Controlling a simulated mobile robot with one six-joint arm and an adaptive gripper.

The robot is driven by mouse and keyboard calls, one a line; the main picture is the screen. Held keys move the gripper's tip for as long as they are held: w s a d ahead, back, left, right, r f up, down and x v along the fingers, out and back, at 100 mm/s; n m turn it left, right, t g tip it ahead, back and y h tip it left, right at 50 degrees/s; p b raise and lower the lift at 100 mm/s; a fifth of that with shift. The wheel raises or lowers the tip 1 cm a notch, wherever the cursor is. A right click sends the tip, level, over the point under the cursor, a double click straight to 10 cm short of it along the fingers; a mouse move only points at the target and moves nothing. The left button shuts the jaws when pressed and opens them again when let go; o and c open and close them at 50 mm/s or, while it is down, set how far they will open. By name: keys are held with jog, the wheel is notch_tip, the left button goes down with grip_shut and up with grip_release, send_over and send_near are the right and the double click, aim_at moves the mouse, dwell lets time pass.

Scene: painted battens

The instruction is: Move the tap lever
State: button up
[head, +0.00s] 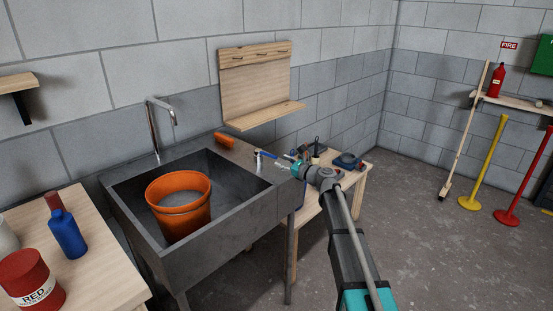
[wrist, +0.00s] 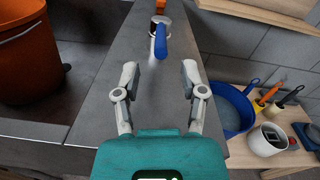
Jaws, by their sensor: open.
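The tap lever is a blue handle (wrist: 160,42) on a short metal body (wrist: 160,24), on the grey ledge beside the sink. It lies ahead of my gripper (wrist: 160,74), near the line midway between the fingertips, and points back towards me. My gripper is open and empty, with its fingers apart over the ledge, and does not appear to touch the lever. In the head view the blue lever (head: 267,154) shows small, just left of my gripper (head: 281,166). The curved metal spout (head: 153,128) stands at the sink's back left.
An orange bucket (head: 178,207) stands in the grey sink (head: 251,205). An orange object (head: 225,138) lies on the ledge beyond the lever. A wooden wall shelf (head: 262,117) is above.

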aim_at(274, 157)
jog(key=shift+x, duration=2.4)
grip_shut()
